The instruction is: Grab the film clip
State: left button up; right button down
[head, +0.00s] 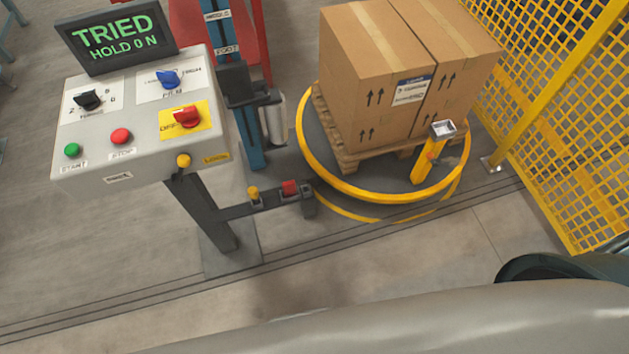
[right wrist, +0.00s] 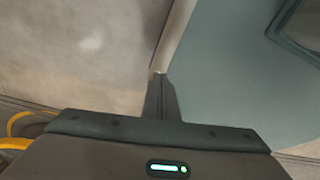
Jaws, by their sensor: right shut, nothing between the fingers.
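In the head view, a yellow upright post with a grey square top (head: 443,129) stands at the near edge of the turntable (head: 345,187). It may be the film clip, but I cannot tell for sure. A small red part (head: 290,188) sits on a low dark arm left of the turntable. My right gripper (right wrist: 160,78) shows in the right wrist view with its two fingers together and nothing between them. Pale floor and a grey-blue surface lie beyond its tips. Neither gripper shows in the head view.
Cardboard boxes (head: 370,75) stand on a wooden pallet (head: 345,160) on the turntable. A control panel (head: 140,135) with knobs, buttons and a "TRIED HOLD 0 N" display (head: 115,38) is at left. A yellow mesh fence (head: 560,110) closes the right side.

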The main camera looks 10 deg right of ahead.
aim_at(289, 187)
jog(key=l+u, duration=0.1)
jog(key=l, duration=0.65)
jog(key=l+u, duration=0.15)
jog(key=l, duration=0.65)
jog(key=k, duration=0.05)
